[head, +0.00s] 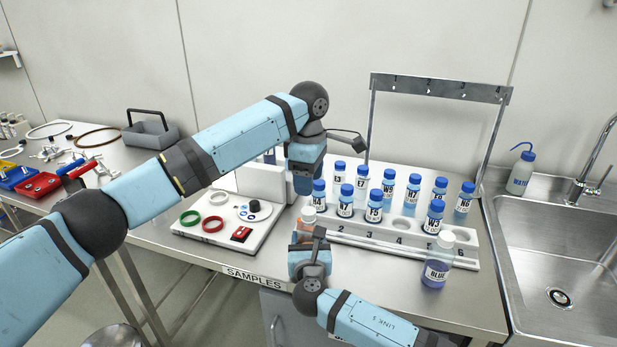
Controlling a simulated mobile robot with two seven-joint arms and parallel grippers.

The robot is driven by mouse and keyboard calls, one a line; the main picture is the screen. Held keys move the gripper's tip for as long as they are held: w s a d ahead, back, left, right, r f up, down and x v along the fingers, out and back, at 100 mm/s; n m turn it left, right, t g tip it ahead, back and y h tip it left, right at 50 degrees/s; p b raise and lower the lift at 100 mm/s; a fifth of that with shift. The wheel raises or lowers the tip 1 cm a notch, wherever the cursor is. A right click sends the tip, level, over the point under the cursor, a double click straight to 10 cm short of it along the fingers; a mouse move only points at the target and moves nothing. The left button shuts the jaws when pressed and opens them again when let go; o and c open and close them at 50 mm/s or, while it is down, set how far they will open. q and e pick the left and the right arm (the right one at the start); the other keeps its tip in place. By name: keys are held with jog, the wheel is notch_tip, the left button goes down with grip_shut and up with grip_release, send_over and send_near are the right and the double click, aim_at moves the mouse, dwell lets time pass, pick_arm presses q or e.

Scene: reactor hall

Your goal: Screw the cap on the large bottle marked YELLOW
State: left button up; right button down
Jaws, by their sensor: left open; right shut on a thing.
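A bottle with an orange-tinted body (303,227) and a whitish top (308,212) stands at the left end of the white rack. Its label is hidden, so I cannot read YELLOW on it. My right gripper (309,236) is shut on this bottle from the front and hides its lower part. My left gripper (304,186) points down above the bottle, open and apart from it. I cannot tell whether the whitish top is a cap or a bare neck. A large bottle marked BLUE (436,272) with a white top stands at the rack's front right.
The white rack (462,256) holds several blue-capped vials close to the right of both grippers. A metal frame (440,87) rises behind them. A white board (190,230) with rings lies left. A sink (560,260) is at right.

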aim_at(308, 211)
dwell(0.3)
pick_arm(q)
jog(key=shift+f, duration=4)
jog(key=shift+c, duration=0.2)
